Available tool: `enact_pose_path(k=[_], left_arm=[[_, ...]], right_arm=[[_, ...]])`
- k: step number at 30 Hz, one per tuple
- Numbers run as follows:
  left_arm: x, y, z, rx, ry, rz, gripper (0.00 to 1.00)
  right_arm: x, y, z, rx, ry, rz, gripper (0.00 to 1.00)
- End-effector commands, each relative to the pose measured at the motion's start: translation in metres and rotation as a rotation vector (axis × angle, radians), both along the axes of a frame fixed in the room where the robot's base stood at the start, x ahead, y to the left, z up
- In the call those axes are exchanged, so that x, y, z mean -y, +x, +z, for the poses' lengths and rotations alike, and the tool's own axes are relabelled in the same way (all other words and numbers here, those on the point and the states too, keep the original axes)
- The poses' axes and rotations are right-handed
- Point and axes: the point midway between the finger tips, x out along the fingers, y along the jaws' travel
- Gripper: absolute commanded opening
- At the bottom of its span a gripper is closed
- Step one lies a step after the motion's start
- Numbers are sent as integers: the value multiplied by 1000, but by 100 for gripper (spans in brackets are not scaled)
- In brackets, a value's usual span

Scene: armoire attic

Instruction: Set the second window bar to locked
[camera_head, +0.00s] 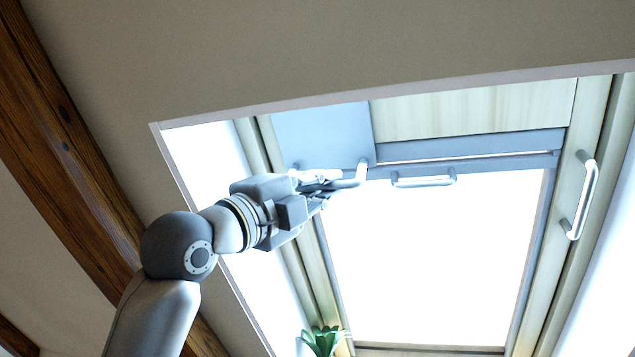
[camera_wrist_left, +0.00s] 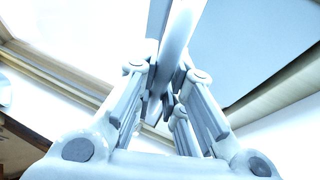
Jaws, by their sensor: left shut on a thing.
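A skylight window with a pale wooden frame (camera_head: 590,110) is set in the sloped ceiling. A silver bar handle (camera_head: 361,172) sits at the upper left of the window, by a grey panel. My left gripper (camera_head: 325,180) reaches in from the left and is shut on this bar. In the left wrist view the bar (camera_wrist_left: 179,35) runs between the fingers of the gripper (camera_wrist_left: 165,85). Part of the bar is hidden by the fingers. I cannot tell from the frames which bar counts as the second one. My right gripper is not in view.
A second silver handle (camera_head: 423,181) is on the grey crossbar in the middle. A third handle (camera_head: 580,195) is on the right frame side. A green plant (camera_head: 323,341) stands at the bottom. A dark wooden beam (camera_head: 75,150) runs down the left.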

Motion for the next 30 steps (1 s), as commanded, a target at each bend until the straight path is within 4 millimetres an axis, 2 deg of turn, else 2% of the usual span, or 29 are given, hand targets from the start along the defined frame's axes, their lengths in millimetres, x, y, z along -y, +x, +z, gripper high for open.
enact_pose_path(k=[3, 4, 9, 24, 30], left_arm=[[-1, 0, 0, -1, -2, 1, 0], [-1, 0, 0, -1, -2, 1, 14], [0, 0, 0, -1, -1, 0, 33], [0, -1, 0, -1, -1, 0, 33], [-3, -13, -1, -4, -1, -4, 33]], right_arm=[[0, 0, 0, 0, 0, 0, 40], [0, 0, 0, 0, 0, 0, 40], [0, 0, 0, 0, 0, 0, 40], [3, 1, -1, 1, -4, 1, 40], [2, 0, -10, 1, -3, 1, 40]])
